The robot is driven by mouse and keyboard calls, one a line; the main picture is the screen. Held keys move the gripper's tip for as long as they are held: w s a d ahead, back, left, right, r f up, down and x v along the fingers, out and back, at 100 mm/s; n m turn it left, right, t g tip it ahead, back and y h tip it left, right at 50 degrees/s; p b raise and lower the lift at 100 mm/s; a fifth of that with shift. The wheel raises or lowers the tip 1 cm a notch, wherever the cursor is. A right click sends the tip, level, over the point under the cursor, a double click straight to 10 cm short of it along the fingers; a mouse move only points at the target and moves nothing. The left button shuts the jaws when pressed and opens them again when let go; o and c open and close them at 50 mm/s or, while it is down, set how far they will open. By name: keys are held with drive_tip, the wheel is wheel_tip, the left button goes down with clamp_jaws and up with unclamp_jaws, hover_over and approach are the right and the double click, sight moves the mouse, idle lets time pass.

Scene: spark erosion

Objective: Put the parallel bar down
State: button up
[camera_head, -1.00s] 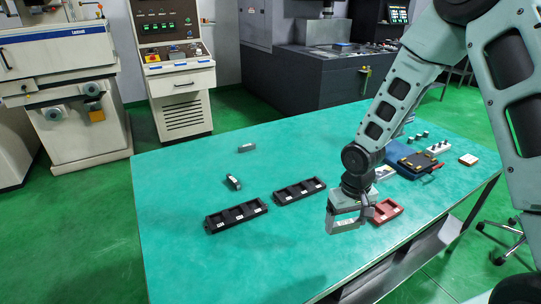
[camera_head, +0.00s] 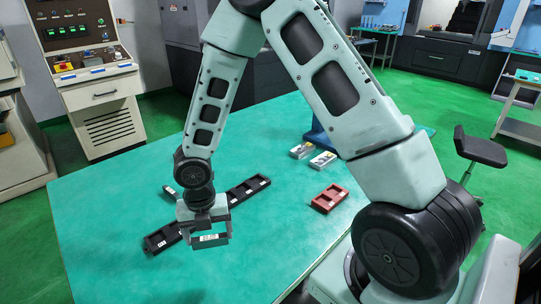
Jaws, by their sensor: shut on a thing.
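My gripper (camera_head: 206,228) is shut on a grey parallel bar (camera_head: 209,241) with a white label on its side. The bar hangs level below the jaws, in front of the black trays. It looks to be above the green table (camera_head: 265,255), but I cannot tell the exact gap. Another small grey bar (camera_head: 171,191) lies on the table at the left, beside my arm.
A red tray (camera_head: 329,198) stands on the table to the right. My arm hides part of the table's back. The front and left of the table are clear. A dark stool (camera_head: 480,150) stands on the floor at right.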

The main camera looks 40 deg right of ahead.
drive_tip(key=n, duration=0.2)
drive_tip(key=a+n, duration=0.1)
drive_tip(key=n, duration=0.1)
drive_tip(key=a+n, duration=0.1)
drive_tip(key=n, duration=0.1)
drive_tip(key=shift+s+f, duration=0.15)
wheel_tip(320, 180, down, 10)
drive_tip(key=b, duration=0.2)
drive_tip(key=shift+d+b, duration=0.1)
drive_tip(key=shift+b, duration=0.2)
